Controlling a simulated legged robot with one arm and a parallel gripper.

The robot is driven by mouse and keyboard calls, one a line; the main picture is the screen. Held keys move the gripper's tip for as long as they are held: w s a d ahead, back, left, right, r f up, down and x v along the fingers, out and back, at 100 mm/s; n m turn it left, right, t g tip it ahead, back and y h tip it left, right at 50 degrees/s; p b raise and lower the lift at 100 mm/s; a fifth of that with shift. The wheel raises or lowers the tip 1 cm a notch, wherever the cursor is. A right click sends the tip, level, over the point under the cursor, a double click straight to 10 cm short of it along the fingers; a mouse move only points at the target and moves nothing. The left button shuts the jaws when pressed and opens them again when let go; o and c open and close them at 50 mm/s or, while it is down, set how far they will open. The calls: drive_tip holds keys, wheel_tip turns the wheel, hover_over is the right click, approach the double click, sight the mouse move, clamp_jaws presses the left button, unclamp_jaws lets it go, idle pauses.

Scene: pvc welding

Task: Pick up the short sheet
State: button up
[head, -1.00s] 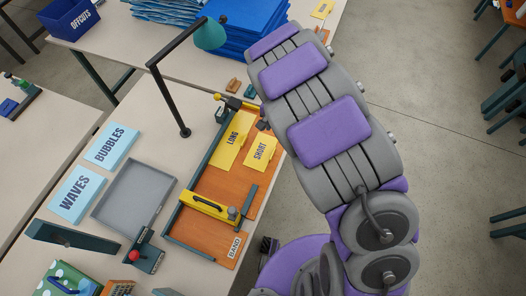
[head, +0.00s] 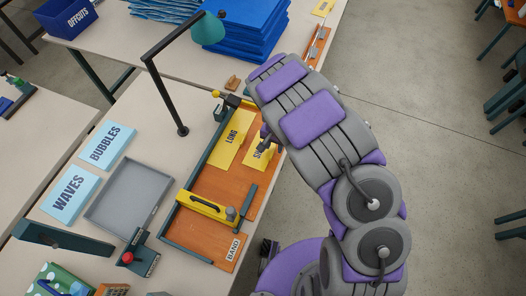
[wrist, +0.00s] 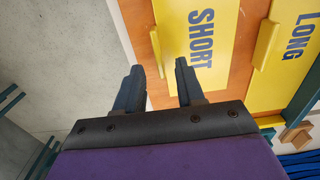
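The short sheet is a yellow plate marked SHORT, lying on the orange-brown board (head: 225,185). In the head view the short sheet (head: 250,161) is partly hidden by my arm and gripper (head: 267,142). In the wrist view the short sheet (wrist: 222,62) lies beyond the fingers, with a raised yellow strip along its left edge. My gripper (wrist: 158,67) is open and empty, its two dark fingers apart. The strip's near end lines up with the gap between the fingertips. I cannot tell how high the fingers are above the sheet.
The yellow LONG sheet (head: 232,138) lies beside the short one. A grey tray (head: 130,196), WAVES (head: 70,191) and BUBBLES (head: 106,146) cards and a lamp (head: 165,62) stand left.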

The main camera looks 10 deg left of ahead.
wheel_tip(320, 180, down, 2)
drive_tip(key=shift+a, duration=0.1)
clamp_jaws()
idle(0.5)
